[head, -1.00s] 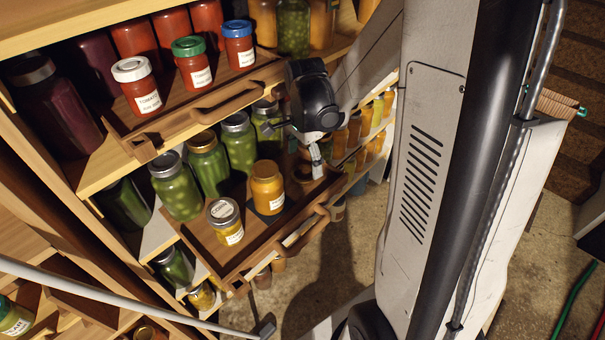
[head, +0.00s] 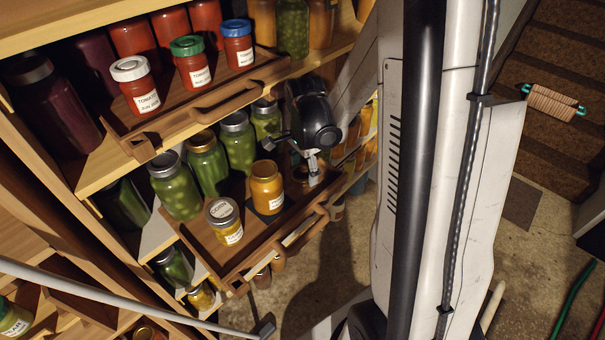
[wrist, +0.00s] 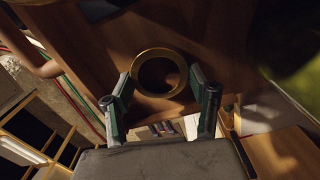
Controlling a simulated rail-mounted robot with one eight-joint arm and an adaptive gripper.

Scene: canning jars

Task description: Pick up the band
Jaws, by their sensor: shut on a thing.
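The band is a thin gold ring (wrist: 159,51) in the wrist view, with a dark round opening. My gripper (wrist: 161,80) has one finger at each side of it, and the pads close on its rim. I cannot tell whether the band still touches the wood below. In the head view my gripper (head: 313,178) reaches down at the right end of the pulled-out wooden tray (head: 245,255); the band there is small and mostly hidden by the finger.
An orange jar (head: 267,190) stands on the tray left of my gripper, with a silver-lidded yellow jar (head: 224,222) farther left. Green jars (head: 207,165) stand behind. An upper tray (head: 200,105) holds three tomato jars above. Tray handles (head: 305,228) stick out in front.

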